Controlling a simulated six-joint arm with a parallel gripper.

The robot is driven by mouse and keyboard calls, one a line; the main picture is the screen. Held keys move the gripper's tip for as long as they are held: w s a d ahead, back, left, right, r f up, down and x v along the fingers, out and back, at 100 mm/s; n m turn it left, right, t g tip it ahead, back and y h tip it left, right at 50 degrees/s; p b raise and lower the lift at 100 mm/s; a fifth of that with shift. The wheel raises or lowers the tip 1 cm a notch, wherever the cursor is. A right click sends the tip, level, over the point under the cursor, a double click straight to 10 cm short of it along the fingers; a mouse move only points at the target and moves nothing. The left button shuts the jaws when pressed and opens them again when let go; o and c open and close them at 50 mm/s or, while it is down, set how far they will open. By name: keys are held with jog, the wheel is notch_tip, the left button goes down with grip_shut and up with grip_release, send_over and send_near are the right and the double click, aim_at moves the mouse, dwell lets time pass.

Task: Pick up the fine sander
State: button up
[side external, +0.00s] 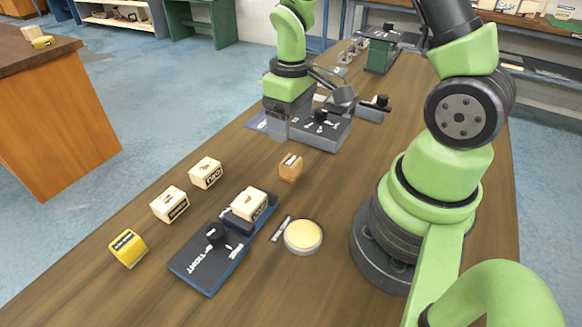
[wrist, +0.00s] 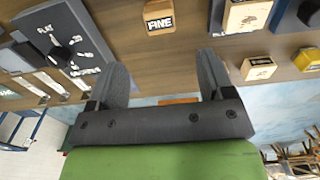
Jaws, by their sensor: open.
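The fine sander is a small tan wooden block (wrist: 159,17) marked FINE, at the top middle of the wrist view. In the side view, an orange-brown block (side external: 290,168) stands alone on the table between two fixtures and appears to be the same one. My gripper (wrist: 160,65) is open and empty, its two dark fingers apart. The block lies beyond the fingertips, roughly centred between them and not touched. In the side view, my gripper (side external: 284,122) seems to hang behind the block, near the grey fixture; its fingertips are hard to make out.
A grey fixture with a black knob (side external: 320,115) stands behind the block. Two pale blocks (side external: 170,204) (side external: 206,172), a yellow block (side external: 128,247) and a round cream disc (side external: 303,236) lie nearby.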

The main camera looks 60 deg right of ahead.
aim_at(291, 161)
notch_tip(291, 161, down, 11)
jog(key=shift+r, duration=0.2)
jog(key=c, duration=1)
jog(key=shift+r, duration=0.1)
notch_tip(291, 161, up, 10)
jog(key=shift+f, duration=0.1)
dwell(0.4)
